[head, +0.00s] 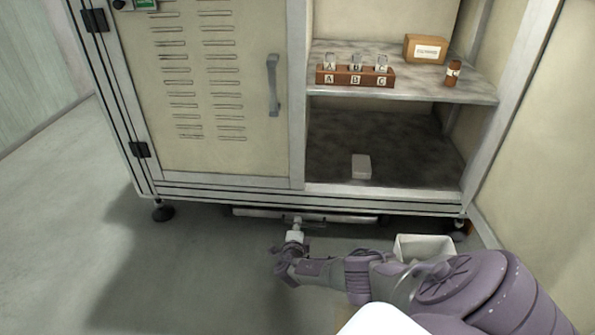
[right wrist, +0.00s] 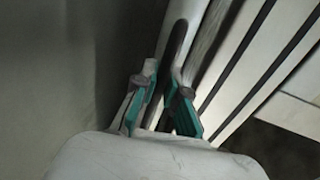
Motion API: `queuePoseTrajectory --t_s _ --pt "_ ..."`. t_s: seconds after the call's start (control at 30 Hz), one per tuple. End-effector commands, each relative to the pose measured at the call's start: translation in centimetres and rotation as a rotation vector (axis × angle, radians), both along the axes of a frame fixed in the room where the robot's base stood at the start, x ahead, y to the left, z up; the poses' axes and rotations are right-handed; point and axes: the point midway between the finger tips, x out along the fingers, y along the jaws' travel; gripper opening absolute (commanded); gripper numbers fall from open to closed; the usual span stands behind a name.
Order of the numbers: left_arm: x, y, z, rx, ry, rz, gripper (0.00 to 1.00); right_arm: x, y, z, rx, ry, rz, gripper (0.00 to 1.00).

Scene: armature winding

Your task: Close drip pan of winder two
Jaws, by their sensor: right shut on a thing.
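The drip pan (head: 255,213) shows as a thin grey strip just under the lower front edge of the cabinet. Most of it is hidden beneath the cabinet, so how far it sticks out is hard to tell. My right gripper (head: 296,225) is at the middle of the strip, shut on the pan's handle. In the right wrist view the teal-padded fingers of this gripper (right wrist: 168,93) stand on either side of a narrow bar; the exact contact is partly hidden. My left gripper is not in view.
The winder cabinet (head: 225,184) has a closed louvred door (head: 205,90) at left and open shelves at right. A labelled block rack (head: 355,76), cardboard box (head: 425,49) and brown bottle (head: 453,73) stand on the upper shelf. A white bin (head: 425,246) is on the floor beside my arm.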

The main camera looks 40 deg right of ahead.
Motion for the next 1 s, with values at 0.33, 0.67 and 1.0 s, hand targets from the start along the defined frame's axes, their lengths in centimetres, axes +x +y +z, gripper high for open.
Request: queuePoseTrajectory --t_s 0.33,0.67,1.0 --pt "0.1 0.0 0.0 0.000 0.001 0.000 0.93 0.1 -0.4 0.2 -0.003 -0.003 -0.003 0.37" --pt "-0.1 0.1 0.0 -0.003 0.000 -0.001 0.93 -0.2 0.1 0.2 0.000 -0.003 -0.001 0.37" --pt "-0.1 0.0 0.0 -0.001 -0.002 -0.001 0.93 -2.8 3.1 0.9 0.002 -0.002 0.002 0.37"
